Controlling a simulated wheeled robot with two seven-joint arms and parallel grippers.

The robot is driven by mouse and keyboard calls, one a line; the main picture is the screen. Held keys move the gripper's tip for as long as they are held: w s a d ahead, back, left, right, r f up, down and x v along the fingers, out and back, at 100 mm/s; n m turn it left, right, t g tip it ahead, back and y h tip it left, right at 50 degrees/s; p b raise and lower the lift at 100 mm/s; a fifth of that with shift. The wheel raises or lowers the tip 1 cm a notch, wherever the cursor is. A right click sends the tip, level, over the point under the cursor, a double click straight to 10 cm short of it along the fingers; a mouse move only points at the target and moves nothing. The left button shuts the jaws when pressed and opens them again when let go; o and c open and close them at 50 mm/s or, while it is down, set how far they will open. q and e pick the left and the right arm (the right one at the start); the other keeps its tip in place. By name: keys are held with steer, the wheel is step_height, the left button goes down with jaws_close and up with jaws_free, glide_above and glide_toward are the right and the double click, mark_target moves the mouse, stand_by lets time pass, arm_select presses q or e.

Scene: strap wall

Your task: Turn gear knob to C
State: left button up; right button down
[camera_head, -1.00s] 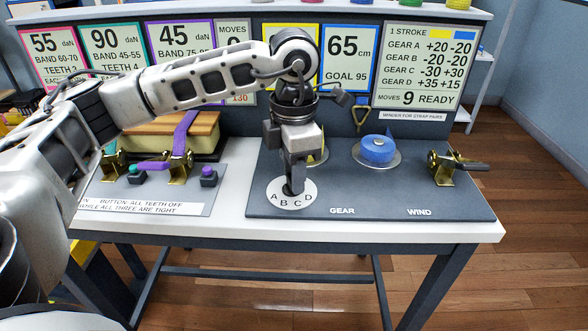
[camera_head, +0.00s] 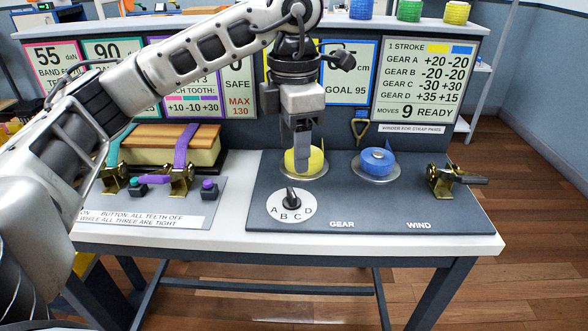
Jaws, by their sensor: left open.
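The gear knob (camera_head: 291,198) is a small black knob on a white round dial (camera_head: 302,207) marked A, B, C and D, on the dark panel. Its lower end seems to point toward the B and C side, but the exact letter is hard to tell. My left gripper (camera_head: 302,166) points down above and behind the knob, clear of it, in front of the yellow spool (camera_head: 318,160). It is open with nothing seen in it, its fingers looking close together from this side. My right gripper is not in view.
A blue spool (camera_head: 377,160) and a brass ratchet with a dark handle (camera_head: 447,178) sit right of the gripper. A strapped wooden box (camera_head: 155,143), brass buckles and buttons are at the left. Signs (camera_head: 425,80) stand behind. The panel front between GEAR and WIND is clear.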

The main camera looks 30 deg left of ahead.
arm_select(q)
step_height(320, 180, up, 8)
steer(key=p, duration=0.2)
stand_by(0.3)
